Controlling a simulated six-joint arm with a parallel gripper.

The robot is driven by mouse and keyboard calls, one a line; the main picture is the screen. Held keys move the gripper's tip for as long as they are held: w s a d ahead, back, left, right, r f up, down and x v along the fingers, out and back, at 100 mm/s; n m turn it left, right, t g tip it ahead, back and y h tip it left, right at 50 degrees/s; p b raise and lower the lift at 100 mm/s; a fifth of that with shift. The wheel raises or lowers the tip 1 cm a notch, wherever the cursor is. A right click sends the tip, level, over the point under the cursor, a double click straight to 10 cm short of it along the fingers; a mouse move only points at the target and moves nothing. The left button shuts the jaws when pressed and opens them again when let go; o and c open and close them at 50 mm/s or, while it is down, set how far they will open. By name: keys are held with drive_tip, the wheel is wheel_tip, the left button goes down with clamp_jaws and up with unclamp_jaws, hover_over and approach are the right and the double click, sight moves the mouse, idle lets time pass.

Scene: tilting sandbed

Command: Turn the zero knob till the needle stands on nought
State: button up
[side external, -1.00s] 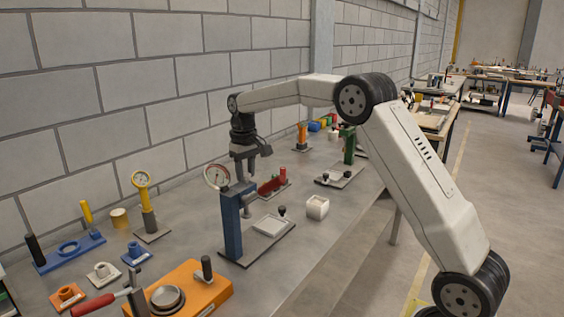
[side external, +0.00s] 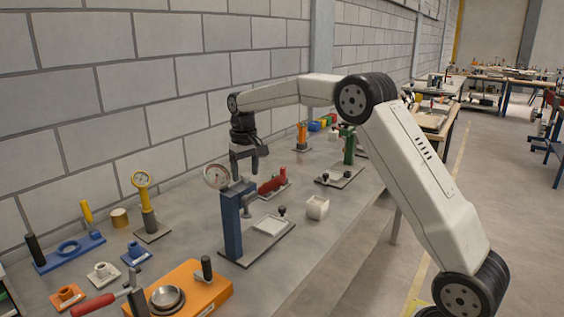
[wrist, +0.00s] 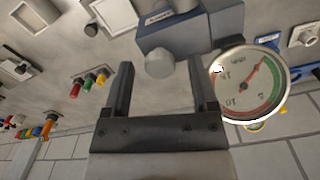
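A blue stand (side external: 232,222) carries a round dial gauge (side external: 216,176) at its top. In the wrist view the gauge (wrist: 250,83) lies right of my fingers; its red needle points to the upper right, and I cannot make out the nought mark. A grey round knob (wrist: 159,64) on the blue head (wrist: 180,38) shows between my fingertips, with a gap on both sides. My gripper (wrist: 161,70) is open and empty. In the side view my gripper (side external: 247,170) hangs just behind and above the stand's head; the knob is hard to make out there.
The stand's plate (side external: 272,246) reaches right, with a white cup (side external: 317,207) beyond it. A yellow-post gauge (side external: 148,205) and an orange fixture (side external: 195,290) stand nearer. A red fixture (side external: 272,186) is close behind. The brick wall (side external: 130,80) runs along the bench.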

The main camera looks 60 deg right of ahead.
sight(245, 174)
drive_tip(key=shift+r, duration=3.9)
drive_tip(key=w+a+t, duration=0.1)
drive_tip(key=a, duration=0.1)
drive_tip(key=a+f+t, duration=0.1)
drive_tip(key=a, duration=0.2)
drive_tip(key=w+a+m+t, duration=0.1)
drive_tip(key=a, duration=0.1)
drive_tip(key=shift+w+a+f+t, duration=0.3)
drive_tip(key=shift+w+a+f, duration=0.05)
drive_tip(key=s+a+f+n, duration=0.1)
drive_tip(key=s+f, duration=0.5)
drive_tip(key=s, duration=0.3)
drive_tip(key=s+a+f+n, duration=0.1)
drive_tip(key=s+a+f, duration=0.1)
drive_tip(key=s+f, duration=0.4)
drive_tip(key=s+a+f+n+g, duration=0.1)
drive_tip(key=s+f, duration=0.5)
drive_tip(key=s, duration=0.7)
drive_tip(key=shift+s+a+n, duration=0.3)
drive_tip(key=shift+a+n, duration=0.15)
drive_tip(key=shift+n, duration=0.05)
